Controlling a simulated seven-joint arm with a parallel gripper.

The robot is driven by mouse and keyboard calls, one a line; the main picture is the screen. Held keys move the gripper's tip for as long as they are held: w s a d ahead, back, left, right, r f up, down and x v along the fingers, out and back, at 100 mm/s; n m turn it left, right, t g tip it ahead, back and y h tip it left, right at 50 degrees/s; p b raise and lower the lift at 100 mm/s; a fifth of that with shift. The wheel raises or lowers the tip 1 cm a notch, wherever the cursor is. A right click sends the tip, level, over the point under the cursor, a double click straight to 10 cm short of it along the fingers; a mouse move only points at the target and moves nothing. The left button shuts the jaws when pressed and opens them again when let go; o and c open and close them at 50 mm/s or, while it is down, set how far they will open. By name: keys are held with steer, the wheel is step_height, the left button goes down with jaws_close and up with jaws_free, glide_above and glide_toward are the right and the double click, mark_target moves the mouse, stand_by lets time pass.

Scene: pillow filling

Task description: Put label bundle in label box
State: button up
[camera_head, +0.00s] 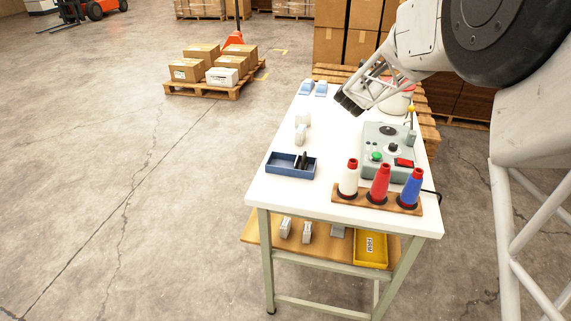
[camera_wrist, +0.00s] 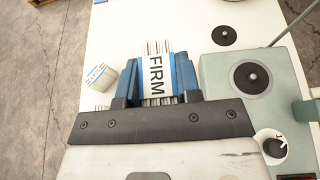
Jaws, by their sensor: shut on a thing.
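My gripper (camera_head: 348,103) is above the back part of the white table. In the wrist view my gripper (camera_wrist: 156,98) is shut on a label bundle (camera_wrist: 156,73), a striped white stack with a blue-edged band reading "FIRM". Blue finger parts flank the bundle, which appears held above the tabletop; the head view does not show it clearly. A blue open tray (camera_head: 272,170) with a divider and a dark item inside stands at the table's left front, apart from my gripper. A yellow box (camera_head: 370,262) with a light label reading "FIRM" sits on the lower shelf. Neither is marked clearly as the label box.
A green-grey control box (camera_head: 376,147) stands right of my gripper. Red, white and blue cones stand on a wooden rack (camera_head: 350,201) at the front right. A small white item (camera_head: 301,128) stands behind the tray. Two blue-white items (camera_head: 313,88) lie at the back left.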

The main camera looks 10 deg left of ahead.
steer(key=s+d+r, duration=0.3)
steer(key=d+r, duration=0.6)
steer(key=r, duration=0.3)
steer(key=s+d+r, duration=0.3)
steer(key=d+r, duration=0.6)
steer(key=r, duration=0.2)
steer(key=s+a+f, duration=0.6)
steer(key=a+f, duration=0.3)
steer(key=a, duration=0.1)
steer(key=s+a+f, duration=0.6)
steer(key=a+f, duration=0.2)
steer(key=a, duration=0.3)
steer(key=s+a+f, duration=0.5)
steer(key=s+f, duration=0.3)
steer(key=s+a+f, duration=0.4)
steer(key=s+f, duration=0.4)
steer(key=shift+a+f, duration=0.2)
steer(key=shift+a, duration=0.2)
glide_above(282, 155)
steer(key=s, duration=0.4)
steer(key=shift+w+d+f, duration=0.15)
steer(key=shift+d+f, duration=0.25)
steer(key=shift+f, duration=0.35)
steer(key=shift+f, duration=0.1)
steer(key=shift+f, duration=1.65)
